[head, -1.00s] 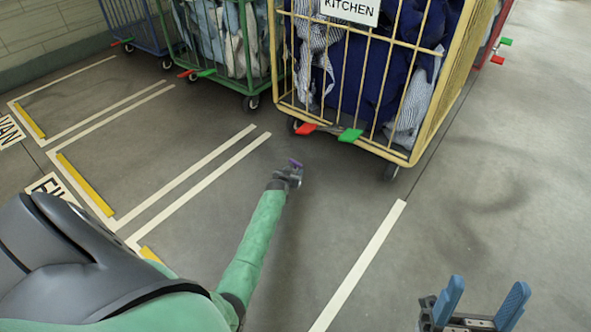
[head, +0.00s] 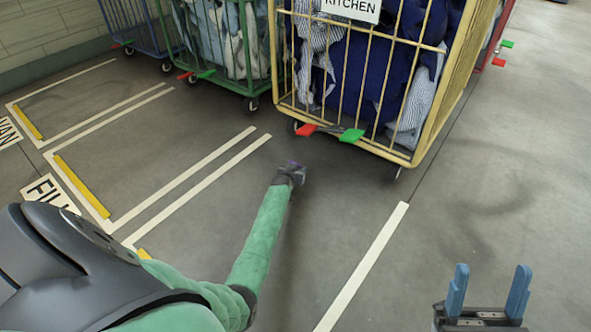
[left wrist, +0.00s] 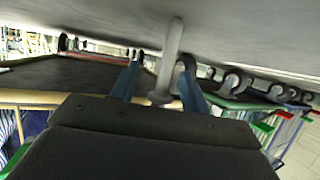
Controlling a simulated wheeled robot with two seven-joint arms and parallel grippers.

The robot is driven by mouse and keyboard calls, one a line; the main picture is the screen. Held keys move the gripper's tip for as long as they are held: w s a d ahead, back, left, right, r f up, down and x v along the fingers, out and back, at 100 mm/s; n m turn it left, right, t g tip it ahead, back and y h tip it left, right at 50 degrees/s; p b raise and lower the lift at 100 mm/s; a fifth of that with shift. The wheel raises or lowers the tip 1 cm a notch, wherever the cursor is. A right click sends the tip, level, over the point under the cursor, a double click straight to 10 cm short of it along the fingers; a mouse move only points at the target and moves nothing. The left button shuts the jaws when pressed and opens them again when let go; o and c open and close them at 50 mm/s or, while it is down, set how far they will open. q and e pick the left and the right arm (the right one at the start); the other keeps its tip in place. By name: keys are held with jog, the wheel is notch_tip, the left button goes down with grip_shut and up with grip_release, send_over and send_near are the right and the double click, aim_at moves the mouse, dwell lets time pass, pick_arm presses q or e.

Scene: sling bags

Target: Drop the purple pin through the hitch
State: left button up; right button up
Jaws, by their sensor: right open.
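A green-and-grey arm, which appears to be my left, reaches in from the left. Its dark end, my left gripper (head: 290,176), is low in front of the yellow cage. A small purple patch (head: 293,165) shows at that end; it may be the purple pin, but it is too small to be sure. In the left wrist view, two blue fingers (left wrist: 160,80) stand apart with a greyish upright rod (left wrist: 170,50) between them. I cannot tell whether they grip it. My right gripper (head: 488,290) is open and empty over bare floor. I cannot make out the hitch.
The yellow KITCHEN cage (head: 398,152), full of cloth, stands ahead on casters, with a red pedal (head: 306,129) and a green pedal (head: 351,135). A green cage (head: 248,90) and a blue cage (head: 145,50) stand left. Floor at right is clear.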

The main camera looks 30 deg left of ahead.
pick_arm(q)
grip_shut()
jog(key=shift+r, duration=0.1)
